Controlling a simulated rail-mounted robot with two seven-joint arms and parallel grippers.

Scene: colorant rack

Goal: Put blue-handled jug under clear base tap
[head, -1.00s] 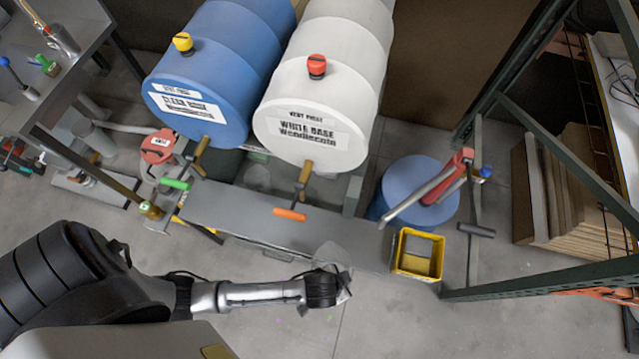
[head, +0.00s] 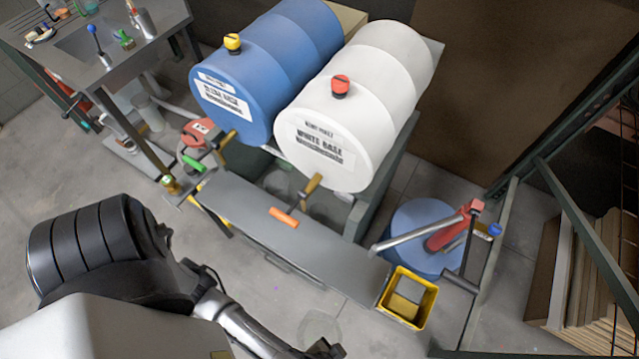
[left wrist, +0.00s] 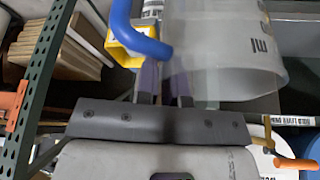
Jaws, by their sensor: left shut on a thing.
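The translucent jug (head: 320,328) is faint near the bottom edge of the head view. In the left wrist view the jug (left wrist: 225,50) is large, with its blue handle (left wrist: 140,40) at the fingers. My left gripper (left wrist: 163,88) is shut on the jug by its handle side and holds it over the floor, in front of the shelf. The clear base drum (head: 240,75) is blue and lies on its side. Its tap has a green handle (head: 193,165) and sits above the left end of the grey shelf (head: 240,210). My right gripper is not in view.
The white base drum (head: 325,135) has an orange-handled tap (head: 284,217). A yellow bin (head: 408,298) stands at the shelf's right end, near a blue drum with a red pump (head: 448,235). Floor in front is clear.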

